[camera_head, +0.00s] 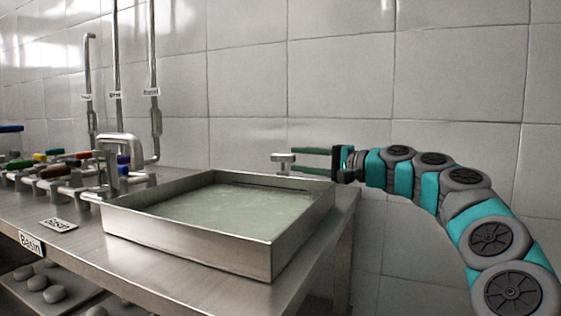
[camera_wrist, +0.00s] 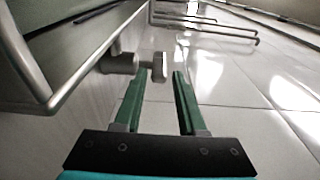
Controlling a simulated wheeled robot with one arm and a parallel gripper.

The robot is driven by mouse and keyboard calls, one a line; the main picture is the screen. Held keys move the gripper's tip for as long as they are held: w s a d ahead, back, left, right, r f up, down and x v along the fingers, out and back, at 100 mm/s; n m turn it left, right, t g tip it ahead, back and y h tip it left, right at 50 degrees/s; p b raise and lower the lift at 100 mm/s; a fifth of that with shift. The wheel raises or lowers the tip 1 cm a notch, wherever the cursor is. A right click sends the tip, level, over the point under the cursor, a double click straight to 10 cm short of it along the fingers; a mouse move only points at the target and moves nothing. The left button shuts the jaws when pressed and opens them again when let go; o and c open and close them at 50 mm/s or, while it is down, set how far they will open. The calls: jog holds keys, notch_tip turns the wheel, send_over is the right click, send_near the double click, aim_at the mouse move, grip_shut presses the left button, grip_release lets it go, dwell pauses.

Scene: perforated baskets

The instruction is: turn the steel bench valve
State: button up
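The steel bench valve (camera_head: 283,158) shows in the head view as a small T-shaped metal handle above the far right rim of the basin. In the wrist view its flat handle (camera_wrist: 158,68) and rounded body (camera_wrist: 120,63) are just ahead of my fingertips. My gripper (camera_head: 291,160) points left at the handle. In the wrist view its two green fingers (camera_wrist: 155,77) are spread apart with empty space between them. The handle is around the fingertip line, roughly centred between the tips. I cannot tell whether either finger touches it.
A steel basin (camera_head: 190,237) of greenish liquid stands on the metal bench (camera_head: 160,290). Several valves with coloured handles (camera_head: 55,173) line the bench at left. Pipes (camera_head: 152,80) rise before the tiled wall. Stones lie on a lower shelf (camera_head: 75,298).

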aim_at(283, 162)
jog(key=shift+x, duration=2.7)
jog(key=shift+c, duration=0.2)
jog(key=shift+f, duration=0.1)
grip_shut()
